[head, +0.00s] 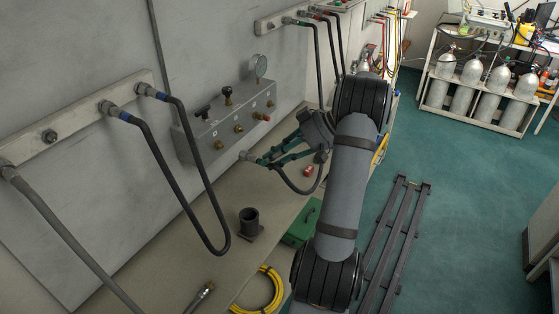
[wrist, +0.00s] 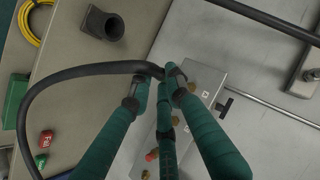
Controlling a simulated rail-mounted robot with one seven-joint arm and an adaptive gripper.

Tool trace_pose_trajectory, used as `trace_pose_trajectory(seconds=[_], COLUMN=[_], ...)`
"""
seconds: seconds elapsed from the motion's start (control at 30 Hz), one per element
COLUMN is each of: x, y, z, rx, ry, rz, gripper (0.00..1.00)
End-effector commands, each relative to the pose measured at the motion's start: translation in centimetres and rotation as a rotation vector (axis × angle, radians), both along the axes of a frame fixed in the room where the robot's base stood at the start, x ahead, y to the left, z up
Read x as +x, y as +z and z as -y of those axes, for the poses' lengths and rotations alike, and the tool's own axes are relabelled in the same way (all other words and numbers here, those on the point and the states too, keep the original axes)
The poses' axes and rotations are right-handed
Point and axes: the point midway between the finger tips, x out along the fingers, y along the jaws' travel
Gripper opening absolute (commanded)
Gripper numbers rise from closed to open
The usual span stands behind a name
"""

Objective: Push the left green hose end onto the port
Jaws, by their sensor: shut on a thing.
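My gripper (head: 262,159), with its green fingers, is shut on a black hose (wrist: 85,70) in front of the grey air panel (head: 228,116). In the wrist view the hose runs in from the left and passes between the fingertips (wrist: 165,78). In the head view it hangs in a loop (head: 303,192) below the gripper. A pale grey fitting (head: 248,155) shows at the fingertips; the fingers hide most of the hose end, and I cannot make out its green marking. Brass ports (head: 239,128) line the panel's front. The fitting looks apart from them in the head view.
A dark cup-shaped holder (head: 249,221) stands on the bench. A red tag (wrist: 45,138), a green case (head: 303,222) and a yellow hose coil (head: 262,291) lie nearby. A gauge (head: 259,66) tops the panel.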

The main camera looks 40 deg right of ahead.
Motion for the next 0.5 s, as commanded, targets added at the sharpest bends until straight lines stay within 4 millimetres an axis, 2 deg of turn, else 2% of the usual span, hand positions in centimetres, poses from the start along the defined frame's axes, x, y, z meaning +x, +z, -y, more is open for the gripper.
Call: trace_pose_trajectory(seconds=[0.5], x=[4.1], y=[0.2], z=[-1.0], rx=[-0.001], ry=[0.001], rz=[0.001], gripper=[0.0])
